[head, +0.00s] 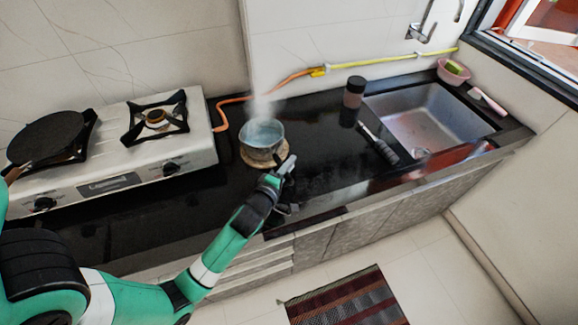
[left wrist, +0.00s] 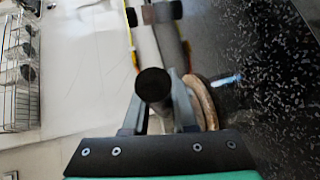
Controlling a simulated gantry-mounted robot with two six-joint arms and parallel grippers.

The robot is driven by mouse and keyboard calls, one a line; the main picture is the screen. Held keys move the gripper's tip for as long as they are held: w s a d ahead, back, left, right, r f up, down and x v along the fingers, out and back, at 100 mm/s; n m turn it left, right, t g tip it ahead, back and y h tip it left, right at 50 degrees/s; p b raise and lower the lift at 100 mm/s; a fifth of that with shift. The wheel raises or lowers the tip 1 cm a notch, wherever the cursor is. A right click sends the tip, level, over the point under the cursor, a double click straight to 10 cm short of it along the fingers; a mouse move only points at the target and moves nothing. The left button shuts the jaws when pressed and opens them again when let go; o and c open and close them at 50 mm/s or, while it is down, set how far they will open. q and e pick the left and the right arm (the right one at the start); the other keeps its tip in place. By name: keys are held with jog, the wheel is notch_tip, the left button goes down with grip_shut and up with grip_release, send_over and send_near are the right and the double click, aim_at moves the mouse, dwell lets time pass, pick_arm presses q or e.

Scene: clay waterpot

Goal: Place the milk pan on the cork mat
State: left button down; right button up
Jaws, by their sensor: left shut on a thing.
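The grey metal milk pan (head: 262,136) is upright, with steam rising from it. It is over the round cork mat (head: 250,160) on the black counter; I cannot tell whether its base touches the mat. My left gripper (head: 284,170) is at the pan's near right side, shut on its handle. In the left wrist view the dark end of the handle (left wrist: 152,86) sits between the fingers, and the tan edge of the cork mat (left wrist: 207,100) shows just beyond. My right gripper is not in view.
A two-burner stove (head: 150,150) with a black frying pan (head: 48,137) stands at the left. A dark jar (head: 354,91) and a sink (head: 425,112) are at the right. An orange and yellow hose (head: 300,77) runs along the wall. The counter right of the mat is mostly clear.

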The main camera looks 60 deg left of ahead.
pick_arm(q)
jog(key=c, duration=1.2)
grip_release()
jog(key=shift+f, duration=0.2)
jog(key=o, duration=0.5)
jog(key=shift+r, duration=0.1)
jog(key=shift+r, duration=0.2)
jog(key=v, duration=1.2)
jog(key=shift+f+p, duration=0.1)
jog(key=shift+p, duration=0.3)
